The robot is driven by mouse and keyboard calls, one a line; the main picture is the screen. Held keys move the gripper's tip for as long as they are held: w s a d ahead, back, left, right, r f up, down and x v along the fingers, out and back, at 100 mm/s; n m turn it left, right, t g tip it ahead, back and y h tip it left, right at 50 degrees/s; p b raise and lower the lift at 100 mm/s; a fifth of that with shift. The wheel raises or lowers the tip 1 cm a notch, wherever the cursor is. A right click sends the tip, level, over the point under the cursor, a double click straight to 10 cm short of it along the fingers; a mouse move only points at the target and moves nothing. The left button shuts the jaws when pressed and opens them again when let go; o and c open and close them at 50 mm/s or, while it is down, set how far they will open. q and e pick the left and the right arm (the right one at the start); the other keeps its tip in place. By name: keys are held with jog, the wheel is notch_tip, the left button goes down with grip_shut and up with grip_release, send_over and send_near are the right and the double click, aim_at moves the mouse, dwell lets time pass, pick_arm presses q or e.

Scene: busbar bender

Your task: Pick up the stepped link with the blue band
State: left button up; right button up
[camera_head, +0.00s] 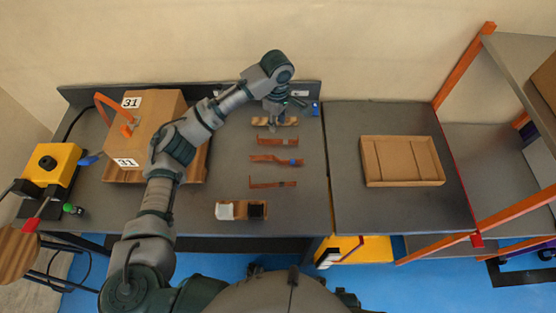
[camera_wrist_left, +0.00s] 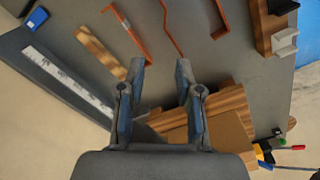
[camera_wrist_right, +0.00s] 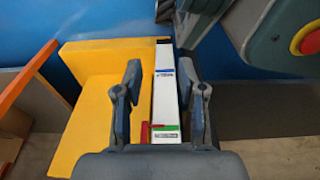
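The stepped copper link with the blue band (camera_head: 276,160) lies flat on the grey bench, with the band near its right end. In the left wrist view a stepped copper link (camera_wrist_left: 168,22) runs to the top edge, and no blue band shows on it. My left gripper (camera_head: 275,124) is over the back of the bench, above a wooden strip (camera_head: 289,122) and behind the links. In the left wrist view my left gripper (camera_wrist_left: 160,66) is open and empty. My right gripper (camera_wrist_right: 163,75) is open, low beside yellow equipment, and outside the head view.
Other copper links lie behind (camera_head: 277,141) and in front (camera_head: 272,184) of the banded one. A wooden block with white and black pieces (camera_head: 242,210) is at the front edge.

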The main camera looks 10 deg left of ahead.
pick_arm(q)
notch_tip(320, 180, down, 4)
jog(key=b, duration=0.3)
send_over(277, 160)
jog(key=w, duration=0.1)
jog(key=f, duration=0.9)
jog(key=shift+w+a+f, duration=0.15)
jog(key=shift+a+f, duration=0.05)
jog(key=shift+f, duration=0.2)
jog(key=f, duration=0.2)
jog(key=f+b, duration=0.1)
jog(key=s+f, duration=0.1)
jog(key=f, duration=0.1)
jog(key=shift+d+f, duration=0.3)
jog(key=shift+d, duration=0.05)
jog(key=shift+f, duration=0.2)
grip_shut()
pick_arm(e)
jog(key=w+a+r, duration=0.1)
jog(key=w+r, duration=0.4)
jog(key=r, duration=0.3)
jog(key=shift+w+r, duration=0.35)
jog(key=shift+r, duration=0.05)
